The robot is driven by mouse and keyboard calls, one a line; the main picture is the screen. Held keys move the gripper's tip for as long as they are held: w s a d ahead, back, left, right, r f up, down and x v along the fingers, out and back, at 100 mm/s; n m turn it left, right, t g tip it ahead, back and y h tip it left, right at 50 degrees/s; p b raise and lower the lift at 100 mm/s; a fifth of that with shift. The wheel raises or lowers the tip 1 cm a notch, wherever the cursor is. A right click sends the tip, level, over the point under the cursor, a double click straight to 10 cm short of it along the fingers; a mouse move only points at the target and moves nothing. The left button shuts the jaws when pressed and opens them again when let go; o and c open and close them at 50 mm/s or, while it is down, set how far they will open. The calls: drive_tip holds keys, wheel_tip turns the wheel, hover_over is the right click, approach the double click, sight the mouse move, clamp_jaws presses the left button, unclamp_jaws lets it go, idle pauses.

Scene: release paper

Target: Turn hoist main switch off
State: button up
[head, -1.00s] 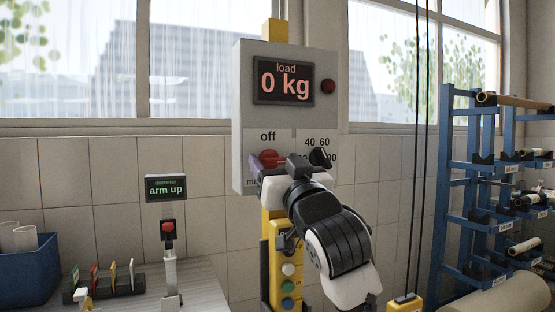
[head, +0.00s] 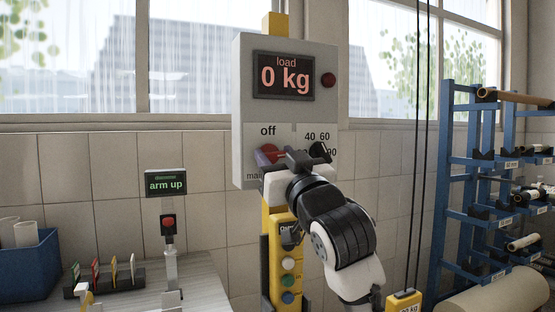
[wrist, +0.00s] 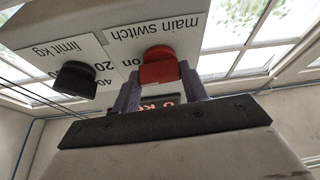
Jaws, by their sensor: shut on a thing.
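The hoist main switch (wrist: 158,66) is a red rotary knob on a white label plate, seen upside down in the wrist view. In the head view the red knob (head: 269,150) sits low on the grey control box (head: 243,90), below the word "off". My gripper (wrist: 160,84) has its purple fingers on either side of the knob and is shut on it. In the head view my gripper (head: 272,157) partly covers the knob. Which mark the knob points to is hard to tell.
A black limit knob (wrist: 75,79) is beside the switch, close to my gripper. The display (head: 284,76) reads 0 kg. A yellow button pendant (head: 287,262) hangs below the box. A blue rack (head: 449,170) stands at right, a bench (head: 200,285) at left.

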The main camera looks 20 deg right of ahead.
drive_tip(key=n+y, duration=0.1)
drive_tip(key=n, duration=0.2)
drive_tip(key=n+y, duration=0.2)
drive_tip(key=n, duration=0.1)
drive_tip(key=shift+g+b, duration=0.3)
drive_tip(key=shift+g, duration=0.1)
drive_tip(key=n+g+y, duration=0.1)
drive_tip(key=n, duration=0.2)
drive_tip(key=n+y, duration=0.1)
drive_tip(key=n, duration=0.2)
drive_tip(key=shift+r+g, duration=0.15)
drive_tip(key=shift+g, duration=0.25)
drive_tip(key=n+g, duration=0.1)
drive_tip(key=n, duration=0.1)
drive_tip(key=n+g+y+p, duration=0.1)
drive_tip(key=n, duration=0.2)
drive_tip(key=shift+r, duration=0.15)
drive_tip(key=shift+n+g+p, duration=0.6)
drive_tip(key=shift+n+g, duration=0.1)
drive_tip(key=shift+n, duration=1.3)
drive_tip(key=o, duration=1)
